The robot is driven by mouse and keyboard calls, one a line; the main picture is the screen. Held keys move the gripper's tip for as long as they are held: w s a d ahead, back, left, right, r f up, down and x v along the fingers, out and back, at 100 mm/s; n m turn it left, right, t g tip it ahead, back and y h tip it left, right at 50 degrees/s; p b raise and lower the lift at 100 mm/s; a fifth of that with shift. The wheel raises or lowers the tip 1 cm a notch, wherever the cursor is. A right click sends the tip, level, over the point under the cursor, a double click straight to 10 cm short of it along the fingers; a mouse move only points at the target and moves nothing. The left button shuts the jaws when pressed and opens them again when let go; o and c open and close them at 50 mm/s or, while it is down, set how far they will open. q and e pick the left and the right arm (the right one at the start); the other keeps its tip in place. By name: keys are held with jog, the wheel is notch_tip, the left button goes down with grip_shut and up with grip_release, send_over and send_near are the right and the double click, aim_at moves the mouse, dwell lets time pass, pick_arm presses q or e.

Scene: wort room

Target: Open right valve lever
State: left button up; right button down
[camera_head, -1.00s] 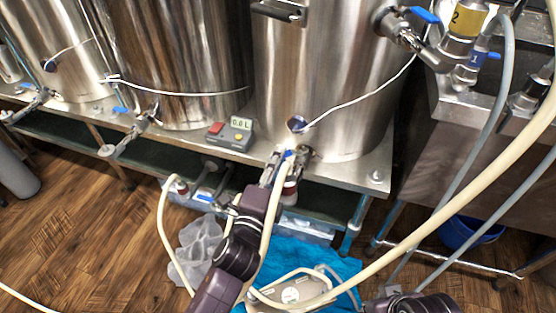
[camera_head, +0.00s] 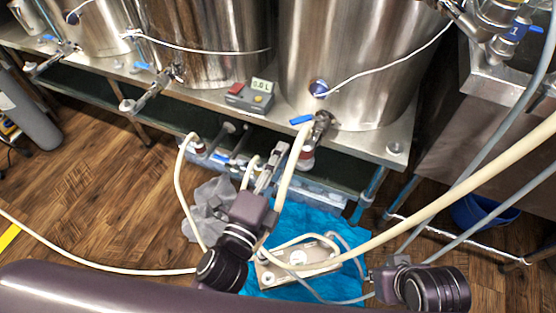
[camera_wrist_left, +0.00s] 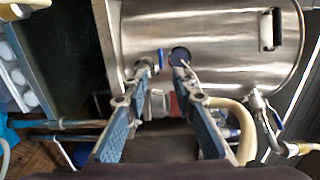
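The right kettle (camera_head: 345,60) has a valve low on its front with a blue lever (camera_head: 302,119) sticking out to the left. A cream hose hangs from this valve. My left gripper (camera_head: 272,163) is below the lever and apart from it, beside the hose. In the left wrist view my left gripper (camera_wrist_left: 158,85) has its fingers spread with nothing gripped. The blue lever (camera_wrist_left: 161,59) shows beyond and between the fingertips. My right gripper (camera_head: 383,277) is at the lower right of the head view; its fingers are not clear.
A control box with a display (camera_head: 250,95) stands on the steel bench left of the valve. A pump (camera_head: 300,262) with hoses sits on a blue cloth (camera_head: 275,283) on the floor. A long cream hose (camera_head: 450,195) crosses at right. Other kettles stand left.

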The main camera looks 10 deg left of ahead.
pick_arm(q)
jog(key=shift+s+a, duration=0.1)
jog(key=shift+s, duration=0.35)
